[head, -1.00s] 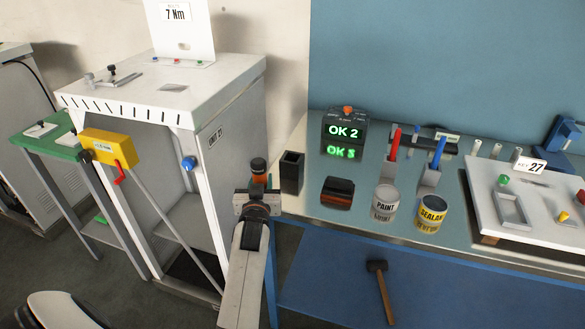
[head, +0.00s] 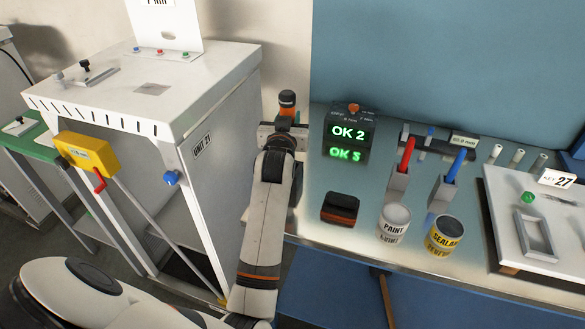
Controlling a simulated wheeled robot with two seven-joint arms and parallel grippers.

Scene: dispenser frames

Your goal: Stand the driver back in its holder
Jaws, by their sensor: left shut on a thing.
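The driver (head: 287,101), with a black and orange upper end, stands up out of my left gripper (head: 284,129). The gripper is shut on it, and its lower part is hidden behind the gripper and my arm. The driver looks roughly upright, near the left end of the bench. The black open-topped holder seen earlier at the bench's left end is now hidden behind my left arm, so I cannot tell how driver and holder line up. My right gripper is not in view.
A white cabinet (head: 150,90) stands left of my arm.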

